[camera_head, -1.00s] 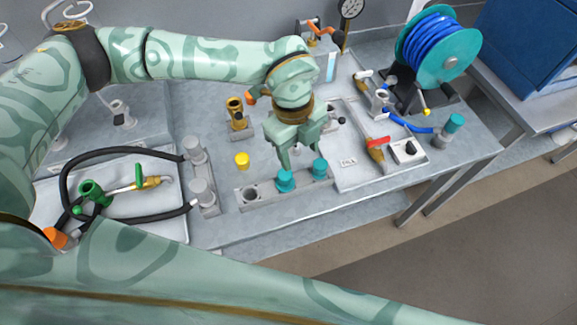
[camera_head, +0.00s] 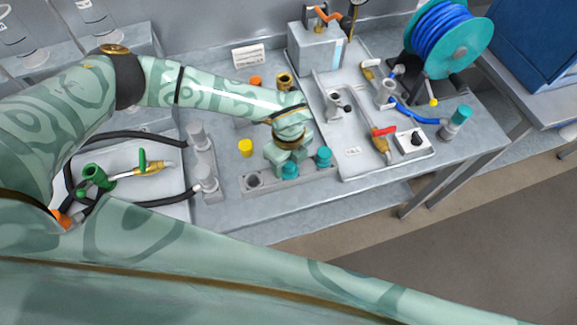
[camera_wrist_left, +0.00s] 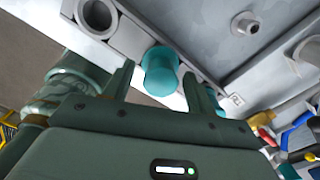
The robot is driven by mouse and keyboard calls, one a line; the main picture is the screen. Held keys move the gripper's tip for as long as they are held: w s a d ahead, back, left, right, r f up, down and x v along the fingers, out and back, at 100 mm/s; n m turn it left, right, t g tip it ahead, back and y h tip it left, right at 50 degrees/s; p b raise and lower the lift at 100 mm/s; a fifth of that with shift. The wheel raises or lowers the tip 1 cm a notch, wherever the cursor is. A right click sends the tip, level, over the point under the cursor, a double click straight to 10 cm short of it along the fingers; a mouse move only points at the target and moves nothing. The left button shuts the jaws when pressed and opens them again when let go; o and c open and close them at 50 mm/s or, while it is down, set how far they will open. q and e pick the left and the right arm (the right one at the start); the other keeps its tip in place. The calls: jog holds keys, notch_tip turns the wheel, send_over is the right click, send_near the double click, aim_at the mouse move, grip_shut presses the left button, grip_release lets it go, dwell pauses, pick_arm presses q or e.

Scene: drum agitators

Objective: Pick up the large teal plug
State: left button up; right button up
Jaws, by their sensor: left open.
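Two teal plugs, a near one (camera_head: 290,171) and a far one (camera_head: 323,157), stand in a grey rack (camera_head: 262,186) at the bench's front edge. I cannot tell surely which is larger. My left gripper (camera_head: 289,162) is low over the near plug and partly covers it in the head view. In the left wrist view, this teal plug (camera_wrist_left: 160,72) shows between the open fingers of the gripper (camera_wrist_left: 158,82), with visible gaps on both sides. The far plug is mostly hidden behind a finger there. My right gripper is out of view.
A yellow plug (camera_head: 245,148) stands just left of the gripper. The rack's left socket (camera_head: 253,182) is empty. A white tray (camera_head: 352,165) with valves, including a red-handled one (camera_head: 383,131), lies close on the right. A hose reel (camera_head: 455,45) stands behind it.

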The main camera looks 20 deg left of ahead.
pick_arm(q)
jog(key=shift+f, duration=0.7)
jog(key=c, duration=1)
jog(key=shift+r, duration=0.15)
jog(key=shift+c, duration=0.2)
jog(key=shift+r, duration=0.25)
notch_tip(320, 180, up, 2)
jog(key=shift+w+r, duration=0.1)
jog(key=shift+r, duration=0.1)
jog(key=s+a+r+p, duration=0.1)
jog(key=s+a+r, duration=0.7)
jog(key=s+r, duration=0.2)
jog(key=shift+s+a, duration=0.4)
jog(key=shift+s, duration=0.1)
